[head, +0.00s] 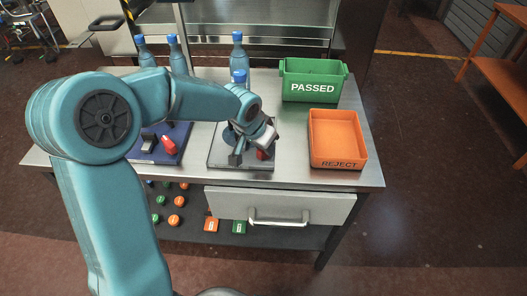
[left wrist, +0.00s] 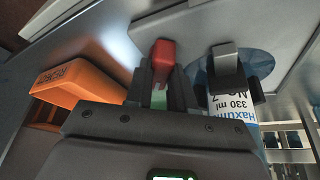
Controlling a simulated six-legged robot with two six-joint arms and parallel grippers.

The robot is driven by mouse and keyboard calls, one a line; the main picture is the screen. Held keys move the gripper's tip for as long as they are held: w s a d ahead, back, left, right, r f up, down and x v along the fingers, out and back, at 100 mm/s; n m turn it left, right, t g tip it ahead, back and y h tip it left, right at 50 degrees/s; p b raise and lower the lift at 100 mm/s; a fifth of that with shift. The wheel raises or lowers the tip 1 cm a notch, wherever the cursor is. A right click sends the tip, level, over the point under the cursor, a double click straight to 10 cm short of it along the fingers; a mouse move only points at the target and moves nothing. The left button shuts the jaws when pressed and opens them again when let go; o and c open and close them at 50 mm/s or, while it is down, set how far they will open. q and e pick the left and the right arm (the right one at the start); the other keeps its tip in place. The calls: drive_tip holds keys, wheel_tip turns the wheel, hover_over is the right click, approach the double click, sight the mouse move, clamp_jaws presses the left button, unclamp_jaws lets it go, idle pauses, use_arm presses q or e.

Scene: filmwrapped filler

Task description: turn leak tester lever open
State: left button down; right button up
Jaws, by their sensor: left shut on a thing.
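The leak tester (head: 216,160) is a pale plate on the bench, with a blue round part and a dark grey block (head: 236,158). Its red lever (head: 263,154) shows just below my left gripper (head: 264,143). In the left wrist view the red lever end (left wrist: 162,54) stands between the two dark fingers of my left gripper (left wrist: 161,82), which are shut on it. Part of the lever is hidden by the fingers. A labelled bottle (left wrist: 231,128) stands to the right there, close behind the gripper. My right gripper is not in view.
An orange REJECT bin (head: 337,126) and a green PASSED bin (head: 313,84) stand on the right of the bench. Blue-capped bottles (head: 237,57) stand at the back. A blue-based device with another red handle (head: 168,145) is to the left. A drawer (head: 281,205) lies below.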

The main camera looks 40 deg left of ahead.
use_arm(q)
drive_tip(key=n+y+b, duration=0.1)
drive_tip(key=n+b, duration=0.1)
drive_tip(key=b, duration=0.1)
drive_tip(key=f+n+y+b, duration=0.1)
drive_tip(key=n+b, duration=0.2)
drive_tip(key=b, duration=0.1)
drive_tip(key=shift+d+g, duration=0.2)
drive_tip(key=shift+g, duration=0.1)
drive_tip(key=n+y+b, duration=0.1)
drive_tip(key=n+b, duration=0.1)
drive_tip(key=n, duration=0.1)
drive_tip(key=shift+d+r+g, duration=0.1)
drive_tip(key=shift+g, duration=0.2)
drive_tip(key=n+g+y+b, duration=0.1)
drive_tip(key=n, duration=0.2)
drive_tip(key=shift+n, duration=0.3)
drive_tip(key=shift+w+d+n+g+b, duration=0.1)
drive_tip(key=shift+n+g+b, duration=0.4)
drive_tip(key=shift+n, duration=1.4)
drive_tip(key=shift+g+y, duration=0.3)
drive_tip(key=c, duration=1.1)
unclamp_jaws()
drive_tip(key=shift+o, duration=0.7)
drive_tip(key=shift+w, duration=0.15)
drive_tip(key=p+v, duration=0.4)
drive_tip(key=v, duration=1.2)
drive_tip(key=shift+r, duration=0.25)
